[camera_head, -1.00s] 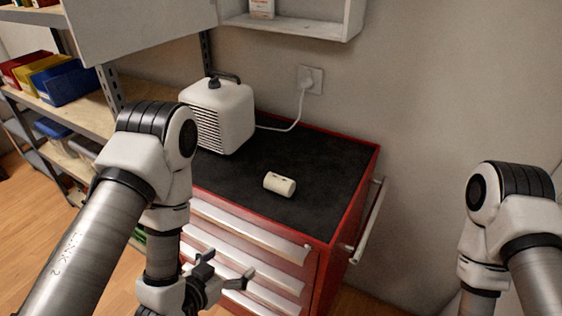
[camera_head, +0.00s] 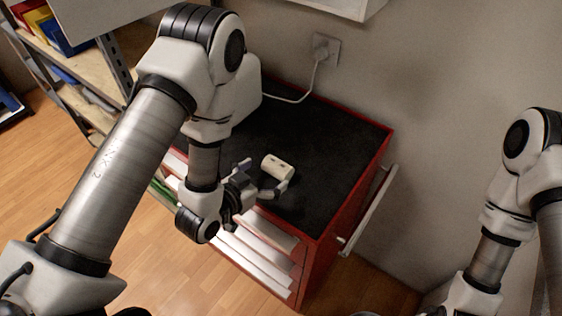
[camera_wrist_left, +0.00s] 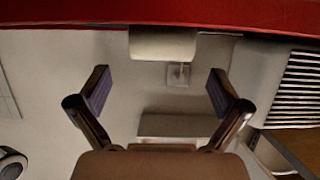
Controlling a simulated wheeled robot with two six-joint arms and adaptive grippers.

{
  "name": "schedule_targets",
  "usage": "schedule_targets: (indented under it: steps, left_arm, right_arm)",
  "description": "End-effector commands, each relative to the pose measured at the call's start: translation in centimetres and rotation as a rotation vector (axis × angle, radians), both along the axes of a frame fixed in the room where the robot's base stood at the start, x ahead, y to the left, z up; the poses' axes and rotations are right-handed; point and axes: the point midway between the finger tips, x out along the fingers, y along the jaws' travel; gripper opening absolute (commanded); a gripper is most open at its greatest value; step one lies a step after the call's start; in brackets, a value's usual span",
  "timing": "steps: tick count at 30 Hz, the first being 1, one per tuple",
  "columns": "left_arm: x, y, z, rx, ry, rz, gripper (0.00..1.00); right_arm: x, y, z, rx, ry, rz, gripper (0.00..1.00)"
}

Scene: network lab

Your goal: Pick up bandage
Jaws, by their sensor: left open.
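The bandage (camera_head: 277,165) is a small cream-white roll lying on the black top of the red tool cabinet (camera_head: 318,152), near its front edge. In the left wrist view, which is upside down, the bandage (camera_wrist_left: 163,43) shows at top centre, ahead of and between the finger lines. My left gripper (camera_head: 262,177) is open at the front side of the bandage, one finger towards each end. In the wrist view the space between its fingertips (camera_wrist_left: 158,86) is empty. My right arm shows at the right, but its gripper is out of frame.
A white heater (camera_head: 245,90) stands on the cabinet behind my left arm, mostly hidden. Its cord runs to a wall socket (camera_head: 325,47). A shelf rack (camera_head: 70,75) is at the left. The cabinet top right of the bandage is clear.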

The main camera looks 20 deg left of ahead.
Motion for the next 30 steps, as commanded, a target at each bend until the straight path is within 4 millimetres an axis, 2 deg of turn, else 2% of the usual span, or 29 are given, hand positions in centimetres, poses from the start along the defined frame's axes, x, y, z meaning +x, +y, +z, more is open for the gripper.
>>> schedule_targets:
  steps: [5,9,16,20,30]
  left_arm:
    - [2.7,-0.8,-0.1,0.000,-0.002,-0.002,1.00]
    - [4.6,-1.4,-1.2,0.000,-0.001,0.000,1.00]
    - [4.9,-1.5,-1.6,-0.001,0.001,0.000,1.00]
    - [4.9,-1.5,-1.6,-0.001,0.001,0.000,0.54]
    - [4.8,-1.5,-1.6,0.000,0.002,0.000,0.53]
  right_arm:
    - [0.0,0.0,2.4,0.000,-0.001,0.000,0.98]
    - [0.1,0.0,2.9,0.000,-0.002,0.000,0.98]
    - [0.0,0.0,2.7,0.000,-0.001,0.000,0.98]
    - [0.0,0.0,2.7,0.000,-0.001,0.000,0.98]
    - [0.0,0.0,2.7,0.000,-0.001,0.000,0.98]
